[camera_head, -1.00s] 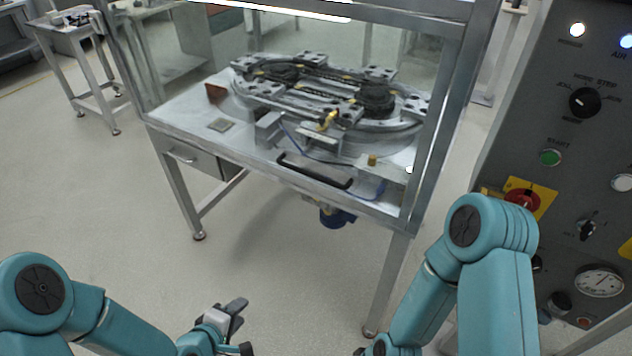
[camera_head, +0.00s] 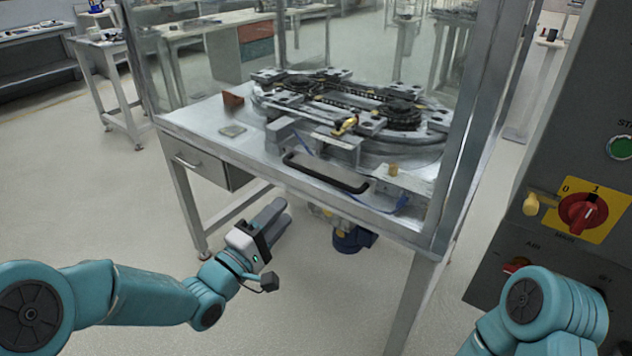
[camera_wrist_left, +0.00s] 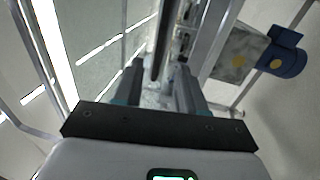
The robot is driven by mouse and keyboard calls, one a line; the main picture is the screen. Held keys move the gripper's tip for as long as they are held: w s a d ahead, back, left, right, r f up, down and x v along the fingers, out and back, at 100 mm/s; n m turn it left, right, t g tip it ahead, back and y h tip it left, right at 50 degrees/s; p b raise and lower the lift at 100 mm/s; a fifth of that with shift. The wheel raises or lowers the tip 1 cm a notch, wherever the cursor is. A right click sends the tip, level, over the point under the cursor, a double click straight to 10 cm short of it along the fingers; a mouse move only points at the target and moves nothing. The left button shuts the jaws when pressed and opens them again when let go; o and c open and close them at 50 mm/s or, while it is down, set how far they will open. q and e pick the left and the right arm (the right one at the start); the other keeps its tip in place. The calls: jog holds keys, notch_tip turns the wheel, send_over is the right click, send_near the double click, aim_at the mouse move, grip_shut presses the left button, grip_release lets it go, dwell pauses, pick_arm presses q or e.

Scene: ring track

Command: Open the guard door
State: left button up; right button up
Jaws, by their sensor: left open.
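The guard door is a clear panel in a grey metal frame around the machine table. Its black bar handle (camera_head: 326,173) runs along the lower front edge, and the door looks shut. My left gripper (camera_head: 276,212) is open and empty, below and left of the handle, its fingers pointing up toward the table front. In the left wrist view the two open fingers (camera_wrist_left: 160,88) show with a dark bar, seemingly the handle (camera_wrist_left: 164,40), beyond and between them. I cannot tell the exact gap. My right gripper is out of view; only part of that arm shows at lower right.
Behind the panel is the ring track (camera_head: 350,105). A grey drawer (camera_head: 195,160) is at the table's left and a blue motor (camera_head: 352,238) hangs beneath. A control cabinet with a red rotary switch (camera_head: 583,212) stands at right. The floor before the table is clear.

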aim_at(313, 180)
pick_arm(q)
jog(key=x, duration=1.1)
jog(key=shift+w+d, duration=0.3)
grip_shut()
